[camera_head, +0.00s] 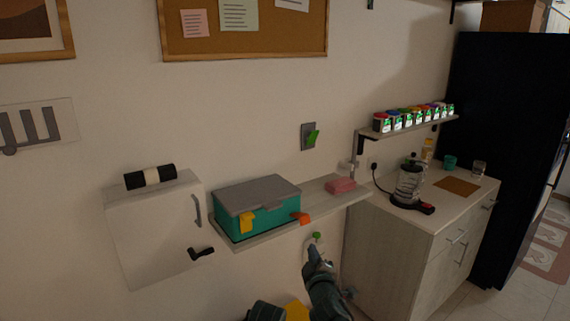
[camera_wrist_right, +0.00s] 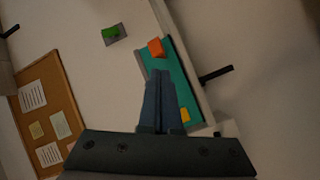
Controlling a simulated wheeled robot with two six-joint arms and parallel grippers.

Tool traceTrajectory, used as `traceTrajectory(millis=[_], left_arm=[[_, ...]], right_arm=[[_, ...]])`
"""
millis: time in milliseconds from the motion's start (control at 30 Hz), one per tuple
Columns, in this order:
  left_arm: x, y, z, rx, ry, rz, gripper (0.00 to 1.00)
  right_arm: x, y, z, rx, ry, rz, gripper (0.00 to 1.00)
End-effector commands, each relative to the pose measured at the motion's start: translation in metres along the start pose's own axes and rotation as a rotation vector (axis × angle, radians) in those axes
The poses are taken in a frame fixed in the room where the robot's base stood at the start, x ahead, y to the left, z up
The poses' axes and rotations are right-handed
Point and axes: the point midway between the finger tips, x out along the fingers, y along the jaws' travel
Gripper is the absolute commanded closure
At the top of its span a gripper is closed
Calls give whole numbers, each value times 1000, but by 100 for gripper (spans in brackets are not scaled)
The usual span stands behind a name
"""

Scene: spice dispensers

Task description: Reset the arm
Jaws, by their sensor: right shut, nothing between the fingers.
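My right gripper (camera_head: 313,250) reaches up from the bottom middle of the head view, in front of the wall and below the shelf. In the right wrist view its dark fingers (camera_wrist_right: 160,85) lie together, shut with nothing between them. The teal box with a grey lid (camera_head: 257,203) stands on the shelf above and left of it; the box also shows behind the fingers in the right wrist view (camera_wrist_right: 183,72). My left gripper does not show in either view.
A white cabinet (camera_head: 155,230) hangs at left, a green switch (camera_head: 313,137) above the shelf. At right are a counter with a blender (camera_head: 408,187), a row of spice dispensers (camera_head: 413,119) and a dark fridge (camera_head: 500,150).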

Motion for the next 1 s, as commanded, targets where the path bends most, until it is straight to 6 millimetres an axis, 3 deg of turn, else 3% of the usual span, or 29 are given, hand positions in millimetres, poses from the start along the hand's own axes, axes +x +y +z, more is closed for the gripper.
traceTrajectory(millis=[100, 233, 367, 500, 700, 800, 1000], left_arm=[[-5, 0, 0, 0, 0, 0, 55], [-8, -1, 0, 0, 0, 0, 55], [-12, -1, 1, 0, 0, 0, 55], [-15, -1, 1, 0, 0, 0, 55], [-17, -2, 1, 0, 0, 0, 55], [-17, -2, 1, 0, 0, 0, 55], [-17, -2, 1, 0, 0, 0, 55]], right_arm=[[-10, -30, 37, 173, -239, -110, 100], [-39, -76, 69, 340, -502, -264, 100], [-85, -125, 83, 469, -757, -446, 100], [-142, -165, 82, 547, -989, -639, 100], [-200, -189, 70, 578, -1191, -825, 100], [-213, -193, 68, 579, -1234, -866, 100], [-217, -194, 67, 579, -1249, -879, 100]])
